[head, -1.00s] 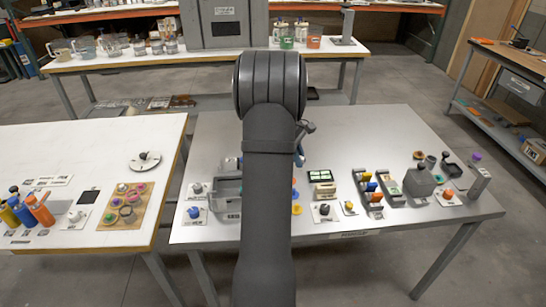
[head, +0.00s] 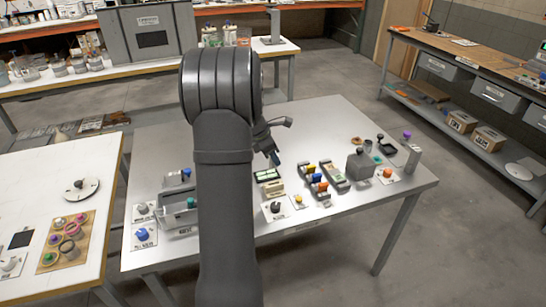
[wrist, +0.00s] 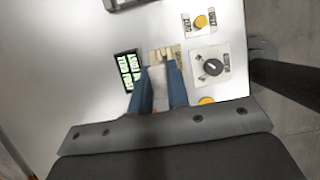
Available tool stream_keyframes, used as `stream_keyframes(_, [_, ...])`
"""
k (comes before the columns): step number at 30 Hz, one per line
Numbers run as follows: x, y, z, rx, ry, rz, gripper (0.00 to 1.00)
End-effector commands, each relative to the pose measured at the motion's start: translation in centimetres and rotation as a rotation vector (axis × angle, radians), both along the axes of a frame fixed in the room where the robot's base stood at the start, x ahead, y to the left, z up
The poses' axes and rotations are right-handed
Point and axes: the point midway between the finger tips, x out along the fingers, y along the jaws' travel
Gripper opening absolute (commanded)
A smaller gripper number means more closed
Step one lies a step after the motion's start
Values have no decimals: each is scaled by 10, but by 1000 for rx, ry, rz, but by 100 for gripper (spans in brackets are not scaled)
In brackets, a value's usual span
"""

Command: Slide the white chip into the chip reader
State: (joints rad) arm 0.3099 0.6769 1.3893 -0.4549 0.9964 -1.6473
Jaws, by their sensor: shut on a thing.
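My gripper (wrist: 159,74) has blue fingers, shut on the white chip (wrist: 158,86), a pale flat piece between them in the wrist view. The beige chip reader (wrist: 153,54) is just beyond the fingertips, with its lit green display (wrist: 130,70) to the left. The chip's far end overlaps the reader in this view; I cannot tell whether it touches or enters the slot. In the head view the reader (head: 270,187) stands on the grey table, and my gripper (head: 275,158) is above and behind it. The chip is not discernible there.
A black knob panel (wrist: 211,68) and a yellow button plate (wrist: 201,22) are right of the reader in the wrist view. In the head view, coloured modules (head: 318,182) and a grey box (head: 360,164) stand to its right. A grey bin (head: 180,212) is at left.

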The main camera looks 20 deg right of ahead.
Motion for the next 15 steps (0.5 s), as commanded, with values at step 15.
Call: stream_keyframes(15, [0,0,-42,1,3,-1,0])
